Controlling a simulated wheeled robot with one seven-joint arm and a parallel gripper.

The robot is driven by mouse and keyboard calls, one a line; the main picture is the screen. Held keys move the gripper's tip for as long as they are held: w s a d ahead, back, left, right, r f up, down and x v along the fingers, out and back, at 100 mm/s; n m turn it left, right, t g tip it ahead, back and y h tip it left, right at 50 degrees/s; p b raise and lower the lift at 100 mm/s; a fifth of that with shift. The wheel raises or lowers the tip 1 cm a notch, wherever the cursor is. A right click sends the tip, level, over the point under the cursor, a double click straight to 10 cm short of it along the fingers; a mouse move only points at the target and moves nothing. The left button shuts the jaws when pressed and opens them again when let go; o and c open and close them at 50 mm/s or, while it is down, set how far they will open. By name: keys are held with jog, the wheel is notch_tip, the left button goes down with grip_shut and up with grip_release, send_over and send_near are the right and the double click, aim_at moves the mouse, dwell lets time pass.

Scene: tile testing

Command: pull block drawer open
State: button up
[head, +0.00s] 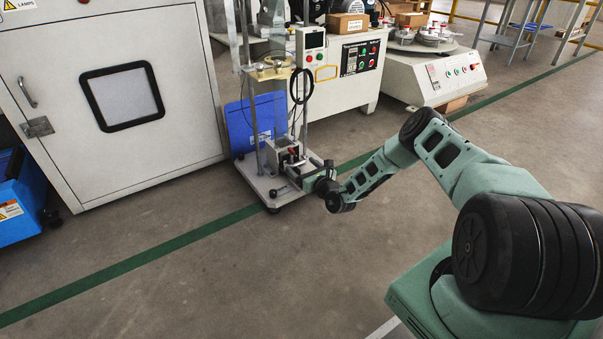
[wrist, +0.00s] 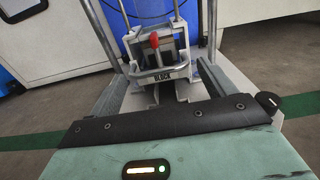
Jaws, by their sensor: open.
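A white cabinet (head: 180,130) stands left of the stand, and a blue panel (head: 240,125) is behind it. A control bench (head: 345,75) and a round-table machine (head: 455,75) stand at the back right. The floor (head: 190,275) in front is clear, crossed by a green line.

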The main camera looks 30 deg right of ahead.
jog(key=shift+w, duration=0.55)
